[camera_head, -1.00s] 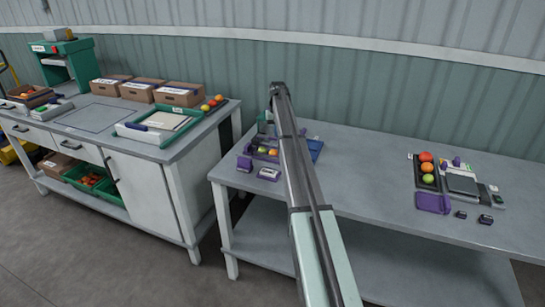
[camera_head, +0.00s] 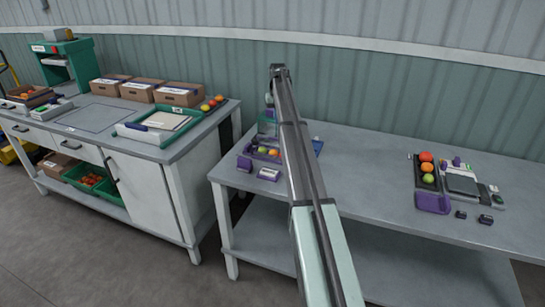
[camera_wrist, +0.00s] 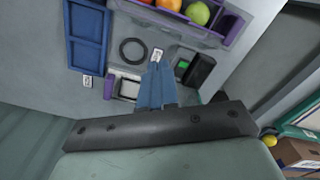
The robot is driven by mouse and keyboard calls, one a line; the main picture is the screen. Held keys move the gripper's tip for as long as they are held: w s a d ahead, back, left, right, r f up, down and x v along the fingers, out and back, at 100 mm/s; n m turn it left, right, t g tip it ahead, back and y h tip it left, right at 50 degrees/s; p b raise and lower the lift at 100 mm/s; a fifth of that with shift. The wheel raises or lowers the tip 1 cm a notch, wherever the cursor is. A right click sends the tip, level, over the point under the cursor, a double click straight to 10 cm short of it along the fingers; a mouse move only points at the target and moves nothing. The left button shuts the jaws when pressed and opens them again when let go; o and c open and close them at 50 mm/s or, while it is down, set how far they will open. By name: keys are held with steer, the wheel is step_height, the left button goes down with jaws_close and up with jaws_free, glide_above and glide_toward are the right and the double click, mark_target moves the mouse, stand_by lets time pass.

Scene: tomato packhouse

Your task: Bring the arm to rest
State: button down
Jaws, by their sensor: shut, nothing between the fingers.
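My gripper (camera_wrist: 156,88) shows in the wrist view with its blue-grey fingers together and nothing between them. It is above the grey bench (camera_head: 370,195). Its fingertips appear near a small white label, between a black ring (camera_wrist: 133,50) and a dark device with a green screen (camera_wrist: 188,68). I cannot tell how high above the bench they are. In the head view my arm rises across the middle and hides part of the bench; the gripper cannot be made out there.
A purple-edged tray (camera_wrist: 220,32) of tomatoes lies near the gripper, beside a blue tray (camera_wrist: 87,38). To the right, a dark tray (camera_head: 418,177) holds tomatoes next to a scale (camera_head: 463,186). The left bench holds cardboard boxes (camera_head: 179,94) and a green-rimmed tray (camera_head: 195,113).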

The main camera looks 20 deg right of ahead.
stand_by(0.4)
steer(key=a+f+n+t+h, duration=0.15)
steer(key=a+f, duration=0.25)
steer(key=a, duration=0.7)
steer(key=a+f+n+t, duration=0.1)
steer(key=a+f+n, duration=0.15)
steer(key=a, duration=0.85)
steer(key=a+f+n+t+h, duration=0.1)
steer(key=a+f, duration=0.4)
steer(key=a, duration=0.5)
steer(key=s+a+f+n, duration=0.1)
steer(key=s+a+f, duration=0.3)
steer(key=a+f, duration=0.15)
steer(key=s+d+f+g, duration=0.2)
steer(key=s+d+f, duration=0.1)
steer(key=s+f, duration=1.15)
steer(key=s+d+f+g, duration=0.2)
steer(key=s+f+g, duration=0.1)
steer(key=s+f, duration=1.2)
steer(key=s+d+f+m+g+y, duration=0.1)
steer(key=s+f, duration=0.3)
steer(key=s, duration=1.6)
steer(key=s+d+f+m+g+y, duration=0.1)
steer(key=s+f+g, duration=0.3)
steer(key=s, duration=1.7)
steer(key=shift+m, duration=0.5)
